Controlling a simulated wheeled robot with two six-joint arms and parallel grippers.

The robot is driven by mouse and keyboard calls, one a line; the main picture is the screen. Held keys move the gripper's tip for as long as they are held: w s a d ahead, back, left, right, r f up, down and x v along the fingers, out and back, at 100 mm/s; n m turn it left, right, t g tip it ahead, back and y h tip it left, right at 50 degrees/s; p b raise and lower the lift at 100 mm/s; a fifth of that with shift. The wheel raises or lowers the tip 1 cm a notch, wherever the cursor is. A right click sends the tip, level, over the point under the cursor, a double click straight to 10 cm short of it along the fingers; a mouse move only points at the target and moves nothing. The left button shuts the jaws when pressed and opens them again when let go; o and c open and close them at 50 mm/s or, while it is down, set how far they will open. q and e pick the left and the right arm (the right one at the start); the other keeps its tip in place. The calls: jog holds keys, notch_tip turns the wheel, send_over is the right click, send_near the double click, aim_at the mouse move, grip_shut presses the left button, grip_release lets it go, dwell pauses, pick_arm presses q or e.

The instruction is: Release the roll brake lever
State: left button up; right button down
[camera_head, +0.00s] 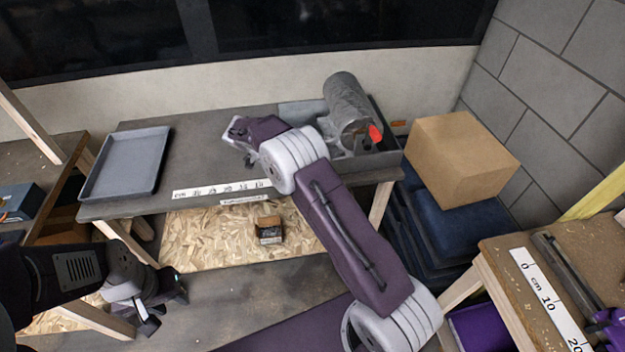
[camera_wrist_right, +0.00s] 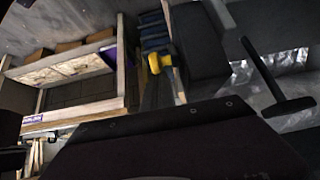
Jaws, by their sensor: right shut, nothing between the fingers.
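A grey roll (camera_head: 349,100) lies in a grey holder (camera_head: 385,158) at the back right of the table in the head view. A small red-orange piece (camera_head: 375,133) shows at its near end; it may be the brake lever, but its position is unclear. My right arm reaches across the table. My right gripper (camera_head: 237,131) is shut and empty, left of the roll and apart from it; the wrist partly hides it. My left gripper (camera_head: 163,308) is open and empty, low at the left, away from the table top. In the right wrist view, a dark T-shaped bar (camera_wrist_right: 287,106) shows at right; I cannot tell what it is.
A grey tray (camera_head: 125,165) and a white ruler strip (camera_head: 222,189) lie on the table (camera_head: 190,140). A small dark box (camera_head: 269,230) sits on the lower board. A cardboard box (camera_head: 461,160) rests on dark blue crates at right. A wooden bench (camera_head: 505,265) stands front right.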

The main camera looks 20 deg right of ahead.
pick_arm(q)
jog(key=shift+d+f, duration=0.1)
jog(key=shift+f, duration=0.2)
pick_arm(e)
jog(key=shift+a+f, duration=0.25)
jog(key=shift+a, duration=0.15)
jog(key=shift+d, duration=0.1)
